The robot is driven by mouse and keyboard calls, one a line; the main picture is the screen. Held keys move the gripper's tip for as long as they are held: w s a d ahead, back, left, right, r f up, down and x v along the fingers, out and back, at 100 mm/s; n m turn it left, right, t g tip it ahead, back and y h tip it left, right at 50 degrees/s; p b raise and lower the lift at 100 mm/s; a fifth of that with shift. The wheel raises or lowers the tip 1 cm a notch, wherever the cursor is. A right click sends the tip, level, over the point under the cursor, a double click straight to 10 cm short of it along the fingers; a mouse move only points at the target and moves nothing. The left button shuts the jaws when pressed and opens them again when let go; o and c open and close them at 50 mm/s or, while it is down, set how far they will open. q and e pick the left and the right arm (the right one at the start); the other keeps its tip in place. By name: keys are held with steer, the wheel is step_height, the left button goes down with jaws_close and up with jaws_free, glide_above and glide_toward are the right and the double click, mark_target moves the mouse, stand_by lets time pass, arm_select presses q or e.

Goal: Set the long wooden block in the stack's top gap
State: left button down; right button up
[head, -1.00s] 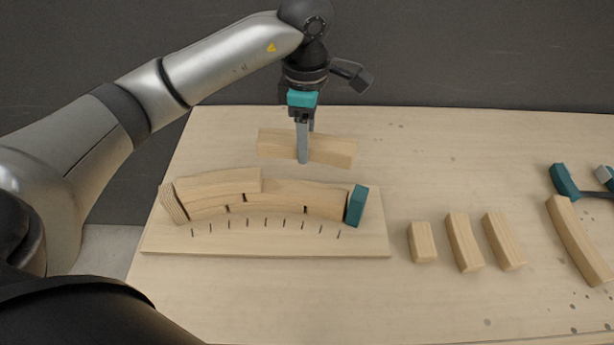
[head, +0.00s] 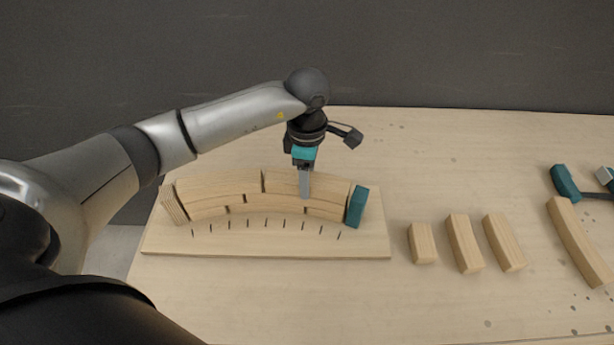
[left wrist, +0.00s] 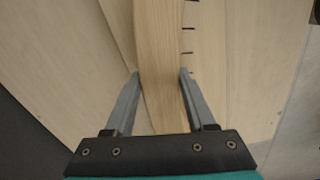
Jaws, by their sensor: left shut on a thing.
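The long wooden block (head: 329,188) is at the right half of the stack's top row, between the left top block (head: 217,187) and the teal end stop (head: 357,206). My left gripper (head: 304,196) points down and is shut on this block near its middle. In the left wrist view the block (left wrist: 160,50) runs between the two fingers (left wrist: 157,75). The stack's lower curved blocks (head: 265,203) show under it. Whether the block fully rests on them is hard to tell. My right gripper is not in view.
The stack stands on a wooden base board (head: 265,246) with dark marks. Several loose blocks lie to the right, among them a short one (head: 422,243) and a long curved one (head: 578,242). A teal-headed tool (head: 565,181) lies at the far right. The table behind the stack is clear.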

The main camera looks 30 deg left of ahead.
arm_select(q)
steer(key=shift+f, duration=0.15)
steer(key=shift+c, duration=1.2)
jaws_free()
step_height(320, 180, up, 12)
steer(key=shift+r, duration=0.2)
